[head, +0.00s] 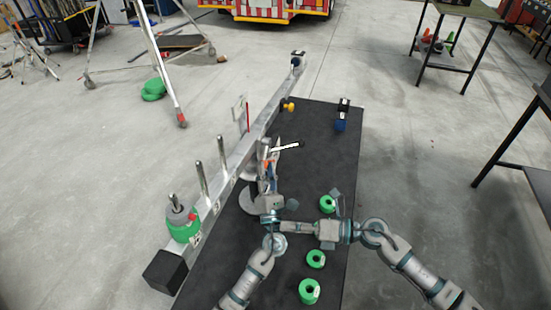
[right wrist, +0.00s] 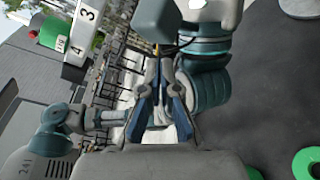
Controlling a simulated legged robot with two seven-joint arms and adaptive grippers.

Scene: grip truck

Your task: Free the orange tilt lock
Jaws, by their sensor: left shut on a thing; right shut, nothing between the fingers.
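A long silver beam (head: 232,165) with upright pegs crosses a black mat. Its numbered side also shows in the right wrist view (right wrist: 83,20). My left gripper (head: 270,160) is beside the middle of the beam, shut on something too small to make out. A black-and-white bar (head: 287,147) juts out to its right. I cannot clearly pick out the orange tilt lock; a small yellow-orange knob (head: 288,106) sits farther up the beam. My right gripper (head: 272,218) is below my left gripper, close to the left forearm. In the right wrist view its fingers (right wrist: 158,62) are together and empty.
Several green discs (head: 309,291) lie on the black mat (head: 325,130) near my right arm. A green and grey weight (head: 183,224) is on the beam's near end, above a black block (head: 164,272).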

